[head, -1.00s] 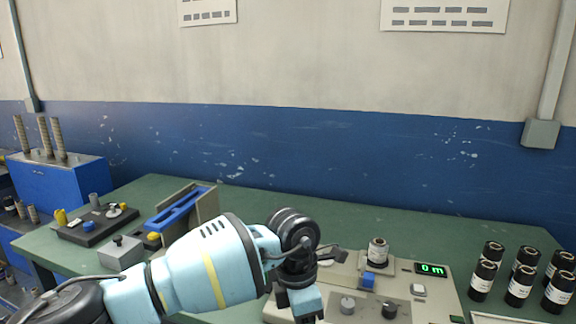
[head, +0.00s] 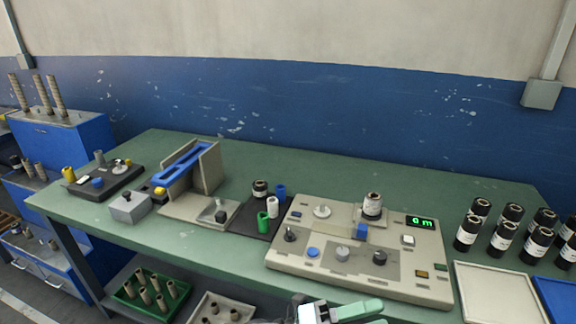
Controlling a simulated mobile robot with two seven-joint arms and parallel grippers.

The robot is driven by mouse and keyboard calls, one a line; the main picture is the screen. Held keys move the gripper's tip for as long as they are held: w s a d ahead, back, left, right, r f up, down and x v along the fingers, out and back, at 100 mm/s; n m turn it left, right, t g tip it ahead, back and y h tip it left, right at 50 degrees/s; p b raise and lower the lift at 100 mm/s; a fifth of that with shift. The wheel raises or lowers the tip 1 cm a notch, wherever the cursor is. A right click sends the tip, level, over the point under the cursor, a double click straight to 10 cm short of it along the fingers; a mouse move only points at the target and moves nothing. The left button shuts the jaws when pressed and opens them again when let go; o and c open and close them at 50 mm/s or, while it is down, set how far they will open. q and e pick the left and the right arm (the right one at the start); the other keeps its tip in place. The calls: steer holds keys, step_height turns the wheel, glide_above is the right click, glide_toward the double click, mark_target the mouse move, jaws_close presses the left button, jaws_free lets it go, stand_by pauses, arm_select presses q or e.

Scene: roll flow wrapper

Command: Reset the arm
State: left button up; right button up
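My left gripper (head: 362,315) shows at the bottom edge of the head view, in front of the machine. Its white body and two pale green fingers point to the right. The fingers look apart with nothing visible between them, though the lower one is partly cut off by the picture edge. The rest of the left arm is almost wholly out of view. My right gripper is not in view.
A beige control machine (head: 432,286) with knobs, a green display (head: 421,222) and a labelled roll (head: 372,205) stands on the green table (head: 330,168). Several dark labelled rolls (head: 467,233) stand at right near a pale tray (head: 497,296). A blue-topped fixture (head: 183,163) stands left.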

arm_select(q)
steer(key=s+a+f+n+t+y+p, duration=0.1)
steer(key=a+f+n+t+y, duration=0.6)
steer(key=a+n, duration=0.4)
steer(key=s+a+f+n+t+y+p, duration=0.1)
steer(key=s+a+f+n+t+y, duration=0.1)
steer(key=a+f+n+t+y, duration=0.9)
steer(key=s+a+f+n+g, duration=0.2)
steer(key=s+a+n+g, duration=0.1)
steer(key=s, duration=0.3)
steer(key=s+a+f+n+g+y+p, duration=0.1)
steer(key=s+a+f+n+g, duration=0.2)
steer(key=s, duration=0.4)
steer(key=s+a+f+n+g+p, duration=0.1)
steer(key=s+a+f+n+g, duration=0.1)
steer(key=s+a+n+g, duration=0.2)
steer(key=s+a, duration=0.1)
steer(key=s, duration=0.1)
steer(key=shift+s+a+f+n+g+y, duration=0.2)
steer(key=shift+s+f+n+g+y, duration=0.15)
steer(key=shift+s+n+g+y, duration=0.05)
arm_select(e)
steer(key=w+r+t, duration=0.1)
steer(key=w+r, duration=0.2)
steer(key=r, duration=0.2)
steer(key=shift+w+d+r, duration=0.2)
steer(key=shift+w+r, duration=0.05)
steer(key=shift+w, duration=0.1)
